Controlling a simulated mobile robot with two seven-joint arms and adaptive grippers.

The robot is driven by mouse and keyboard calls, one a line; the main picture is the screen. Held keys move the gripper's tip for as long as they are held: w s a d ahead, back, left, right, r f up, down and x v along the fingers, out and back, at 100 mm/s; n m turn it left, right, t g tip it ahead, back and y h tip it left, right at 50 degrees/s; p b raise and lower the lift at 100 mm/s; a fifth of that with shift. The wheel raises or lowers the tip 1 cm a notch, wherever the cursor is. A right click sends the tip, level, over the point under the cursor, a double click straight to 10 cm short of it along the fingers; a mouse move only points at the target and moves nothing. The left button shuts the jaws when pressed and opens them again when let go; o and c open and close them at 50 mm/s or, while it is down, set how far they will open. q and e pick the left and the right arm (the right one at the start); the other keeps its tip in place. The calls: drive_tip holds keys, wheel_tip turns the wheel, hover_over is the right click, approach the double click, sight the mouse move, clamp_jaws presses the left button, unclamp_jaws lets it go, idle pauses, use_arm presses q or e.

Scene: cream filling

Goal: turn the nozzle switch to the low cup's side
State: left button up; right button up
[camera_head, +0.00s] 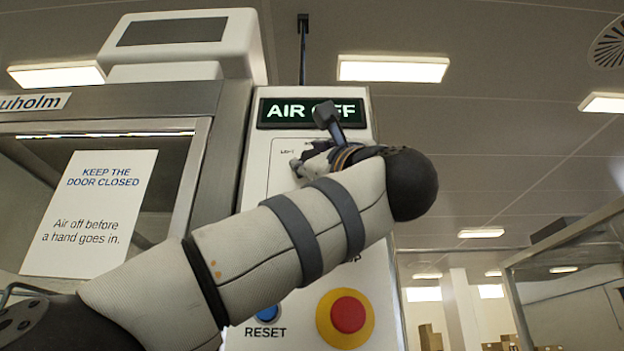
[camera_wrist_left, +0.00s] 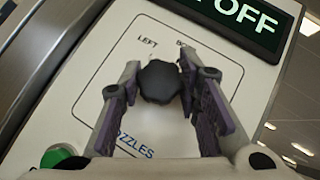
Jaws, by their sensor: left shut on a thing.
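The nozzle switch (camera_wrist_left: 159,84) is a dark, lobed knob on the white control panel, inside a thin outlined box marked NOZZLES. The label LEFT and a partly covered label stand above it. My left gripper (camera_wrist_left: 160,72) has a finger on each side of the knob and is shut on it. Which way the knob points I cannot tell. In the head view my left gripper (camera_head: 308,164) is at the panel below the AIR OFF display, and hand and forearm hide the knob. The low cup and my right gripper are not in view.
The AIR OFF display (camera_head: 312,112) is lit above the switch. A red stop button (camera_head: 347,314) and a blue RESET button (camera_head: 267,313) sit low on the panel. A green button (camera_wrist_left: 61,156) shows in the wrist view. A framed door with a notice (camera_head: 90,213) stands left.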

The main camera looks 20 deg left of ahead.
use_arm(q)
drive_tip(key=o, duration=1.1)
drive_tip(key=shift+o, duration=0.2)
drive_tip(key=v, duration=1.2)
